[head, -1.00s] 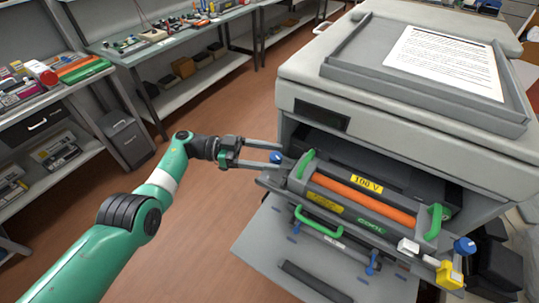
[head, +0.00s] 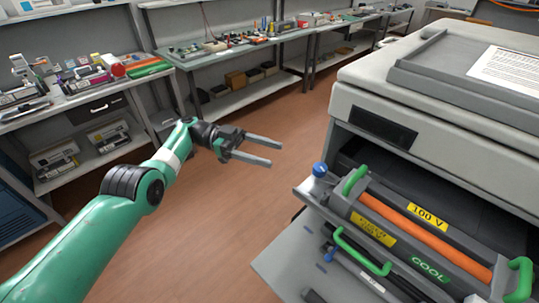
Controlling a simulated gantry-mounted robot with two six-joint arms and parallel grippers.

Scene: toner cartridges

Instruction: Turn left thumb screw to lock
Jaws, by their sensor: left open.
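The left thumb screw (head: 320,169) is a blue knob at the left corner of the pulled-out orange and dark-grey unit (head: 421,227) in the head view. My left gripper (head: 276,152) is open and empty, with its two grey fingers pointing right. Its tips stop to the left of the blue knob, with a clear gap between them. I cannot tell from the knob's look whether it is locked. My right gripper is not in view.
The printer body (head: 445,120) stands at the right, its front door (head: 297,262) folded down. Green handles (head: 356,181) stick up from the unit near the knob. A shelf with cartridges (head: 80,112) stands at the left. The floor (head: 225,225) below my gripper is clear.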

